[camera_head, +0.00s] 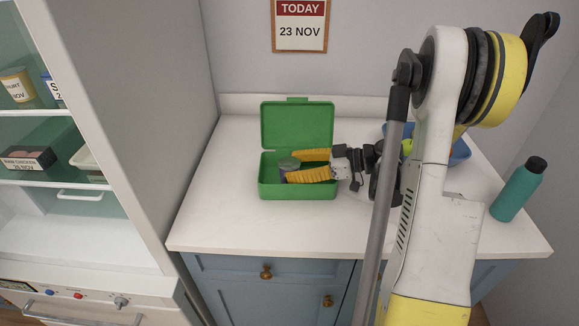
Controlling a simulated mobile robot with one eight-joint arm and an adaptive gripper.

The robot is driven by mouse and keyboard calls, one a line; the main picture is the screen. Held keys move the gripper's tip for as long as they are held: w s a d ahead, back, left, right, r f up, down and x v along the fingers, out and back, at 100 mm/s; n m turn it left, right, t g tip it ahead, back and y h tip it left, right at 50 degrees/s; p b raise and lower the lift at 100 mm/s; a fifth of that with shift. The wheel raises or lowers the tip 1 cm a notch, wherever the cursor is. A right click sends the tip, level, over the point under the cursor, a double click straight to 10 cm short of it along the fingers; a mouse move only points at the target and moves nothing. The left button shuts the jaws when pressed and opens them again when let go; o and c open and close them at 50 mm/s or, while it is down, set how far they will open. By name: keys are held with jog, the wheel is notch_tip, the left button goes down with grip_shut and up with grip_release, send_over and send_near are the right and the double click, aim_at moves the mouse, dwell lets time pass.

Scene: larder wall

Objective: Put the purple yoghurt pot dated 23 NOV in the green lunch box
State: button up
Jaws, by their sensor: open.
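The green lunch box (270,188) stands on the white counter with its lid raised at the back. A small purple pot (283,173) with a grey-green top is inside the box, towards its left half. The date on this pot cannot be read from here. My gripper (293,166) reaches in from the right, its two yellow fingers open. The fingertips are at the pot, one behind and one in front, and the front finger hides part of it. I cannot tell whether they touch the pot.
A wall sign (300,31) reads TODAY 23 NOV. A blue bowl (459,153) with something yellow-green is partly behind my arm. A teal bottle (518,188) stands at right. The open fridge (110,130) at left holds labelled tubs and packs. The counter's front left is clear.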

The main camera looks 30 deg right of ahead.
jog(key=p+v, duration=0.2)
jog(key=v, duration=0.8)
jog(key=shift+d+r+p, duration=0.1)
jog(key=shift+d+p, duration=0.05)
jog(key=shift+p, duration=0.15)
jog(key=shift+s+r, duration=0.1)
jog(key=a+r+m+g+h, duration=0.2)
jog(key=a+m, duration=0.1)
jog(key=a, duration=0.5)
jog(key=a+r+m+g+h, duration=0.2)
jog(key=a, duration=0.5)
jog(key=s+a+r+m+t+h, duration=0.1)
jog(key=s+a+r+m+h, duration=0.1)
jog(key=s+a+m+h, duration=0.2)
jog(key=shift+s+a+r+h, duration=0.25)
jog(key=shift+s+a+h, duration=1.05)
jog(key=shift+s+a, duration=1.45)
jog(key=shift+s+d, duration=0.4)
jog(key=shift+d, duration=0.05)
